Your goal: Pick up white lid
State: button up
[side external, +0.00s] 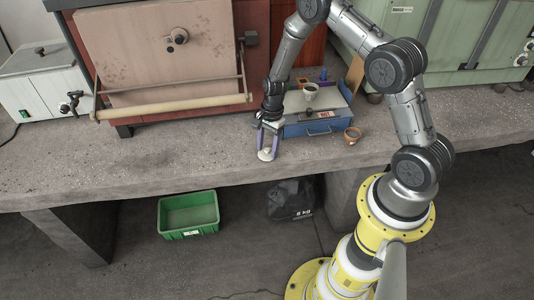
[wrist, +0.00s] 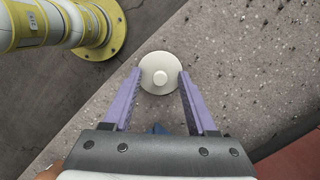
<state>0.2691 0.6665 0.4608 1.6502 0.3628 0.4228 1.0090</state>
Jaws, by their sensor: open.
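The white lid (side external: 265,154) is a small round disc with a knob in its middle, lying on the concrete bench near its front edge. In the wrist view the lid (wrist: 160,72) sits at the tips of my gripper (wrist: 159,74), between its two purple fingers. My gripper (side external: 267,152) points down at the lid in the side view, with its fingers apart on either side of it. Whether the fingers touch the lid's rim cannot be told.
A blue drawer box (side external: 310,127) with a small cup (side external: 310,91) on top stands right of my gripper. A terracotta pot (side external: 352,135) is further right. A green crate (side external: 188,214) and a black bag (side external: 292,199) are on the floor. The bench left of the lid is clear.

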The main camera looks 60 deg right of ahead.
jog(key=shift+c, duration=0.3)
grip_shut()
jog(key=shift+r, duration=0.1)
